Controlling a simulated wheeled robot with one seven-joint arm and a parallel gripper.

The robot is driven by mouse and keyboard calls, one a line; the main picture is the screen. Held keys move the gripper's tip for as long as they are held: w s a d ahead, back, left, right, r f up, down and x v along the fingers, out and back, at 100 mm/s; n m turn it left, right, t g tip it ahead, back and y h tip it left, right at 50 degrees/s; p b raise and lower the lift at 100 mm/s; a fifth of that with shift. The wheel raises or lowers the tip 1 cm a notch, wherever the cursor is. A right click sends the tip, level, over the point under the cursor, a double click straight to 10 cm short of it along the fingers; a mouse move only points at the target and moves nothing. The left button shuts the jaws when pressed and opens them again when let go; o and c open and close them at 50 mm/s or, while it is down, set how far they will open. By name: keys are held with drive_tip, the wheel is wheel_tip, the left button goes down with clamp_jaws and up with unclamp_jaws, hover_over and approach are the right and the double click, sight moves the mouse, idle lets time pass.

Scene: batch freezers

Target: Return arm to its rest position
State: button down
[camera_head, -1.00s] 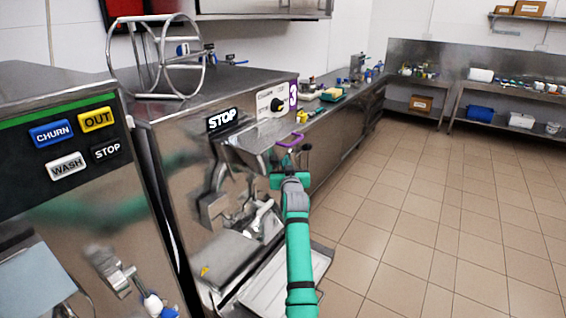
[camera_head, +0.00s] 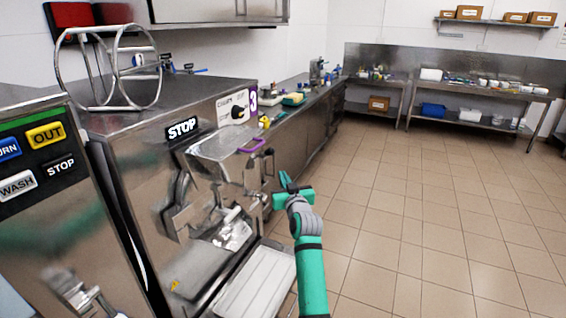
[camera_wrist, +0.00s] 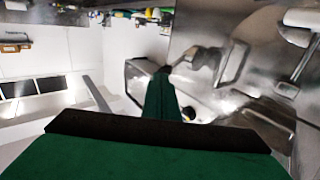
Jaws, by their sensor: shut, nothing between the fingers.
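My arm (camera_head: 311,268) reaches up from the bottom of the head view, green with a grey wrist joint. My gripper (camera_head: 284,178) is at its far end, in front of the steel freezer machine (camera_head: 200,150) and to the right of its spout. It appears apart from the machine and holds nothing. In the wrist view, my gripper (camera_wrist: 163,72) shows as dark green fingers closed together. A shiny steel surface, likely the machine front, lies beyond them.
A white tray (camera_head: 258,284) sits low at the machine's front. A second machine with a button panel (camera_head: 38,155) stands at left. A steel counter (camera_head: 300,130) runs behind. Open tiled floor (camera_head: 430,220) fills the right. A far bench (camera_head: 480,95) carries containers.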

drive_tip(key=s+a+f+m+h, duration=0.1)
drive_tip(key=s+f, duration=0.6)
drive_tip(key=f, duration=0.3)
drive_tip(key=s+f+m+h, duration=0.1)
drive_tip(key=s+f+m, duration=0.1)
drive_tip(key=s+f, duration=0.65)
drive_tip(key=s+f+m+h, duration=0.1)
drive_tip(key=s+f, duration=1.1)
drive_tip(key=s, duration=0.5)
drive_tip(key=s+d+f+g+h, duration=0.1)
drive_tip(key=s+d, duration=0.1)
drive_tip(key=s, duration=0.9)
drive_tip(key=s+d+f+h, duration=0.1)
drive_tip(key=s+f, duration=0.1)
drive_tip(key=s, duration=0.9)
drive_tip(key=s+d+r, duration=0.1)
drive_tip(key=s+r, duration=0.4)
drive_tip(key=s, duration=0.4)
drive_tip(key=s+d+r, duration=0.2)
drive_tip(key=s+r, duration=0.3)
drive_tip(key=s, duration=0.4)
drive_tip(key=shift+s+n+g, duration=0.2)
drive_tip(key=shift+n+g, duration=0.1)
drive_tip(key=shift+g, duration=0.1)
